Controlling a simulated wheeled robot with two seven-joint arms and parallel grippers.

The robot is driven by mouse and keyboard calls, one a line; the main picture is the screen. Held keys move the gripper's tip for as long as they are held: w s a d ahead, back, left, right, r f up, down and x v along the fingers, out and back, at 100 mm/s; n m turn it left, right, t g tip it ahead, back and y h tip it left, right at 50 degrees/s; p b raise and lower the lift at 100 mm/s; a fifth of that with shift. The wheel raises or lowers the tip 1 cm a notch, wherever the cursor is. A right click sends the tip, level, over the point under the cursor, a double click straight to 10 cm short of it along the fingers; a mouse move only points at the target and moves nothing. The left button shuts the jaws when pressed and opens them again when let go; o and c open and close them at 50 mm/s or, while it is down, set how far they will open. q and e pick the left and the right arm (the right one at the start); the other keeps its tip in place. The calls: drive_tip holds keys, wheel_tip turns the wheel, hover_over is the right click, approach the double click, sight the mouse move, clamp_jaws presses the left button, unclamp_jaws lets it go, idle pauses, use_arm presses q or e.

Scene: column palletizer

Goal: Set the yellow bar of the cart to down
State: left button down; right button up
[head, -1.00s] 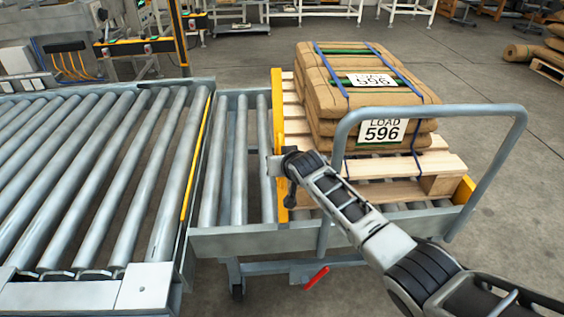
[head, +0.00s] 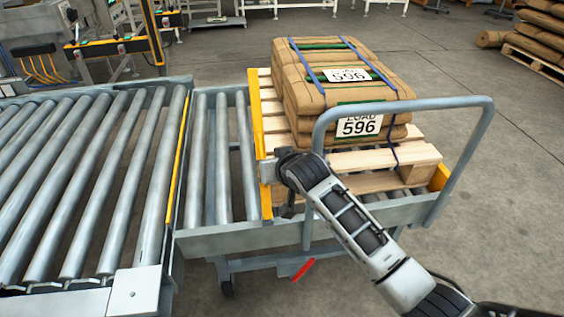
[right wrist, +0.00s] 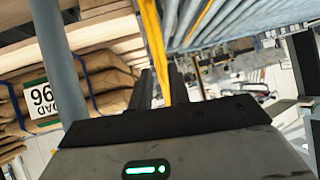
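The cart's yellow bar (head: 257,125) stands along the left edge of the cart (head: 330,232), between the load and the roller conveyor. It also shows in the right wrist view (right wrist: 153,40), running down from the top edge to between my dark fingers. My right gripper (head: 276,170) is at the bar's lower half, with its arm reaching in from the lower right. In the right wrist view, the right gripper (right wrist: 160,88) has a finger on each side of the bar. Whether it grips firmly is not clear. My left gripper is out of view.
The cart carries a wooden pallet (head: 375,160) with strapped brown sacks (head: 340,85) labelled 596. A grey hoop handle (head: 480,130) rises at its near right. A red pedal (head: 303,270) is below. A roller conveyor (head: 90,170) adjoins on the left.

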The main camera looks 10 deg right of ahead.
drive_tip(key=v, duration=0.6)
drive_tip(key=shift+f, duration=0.1)
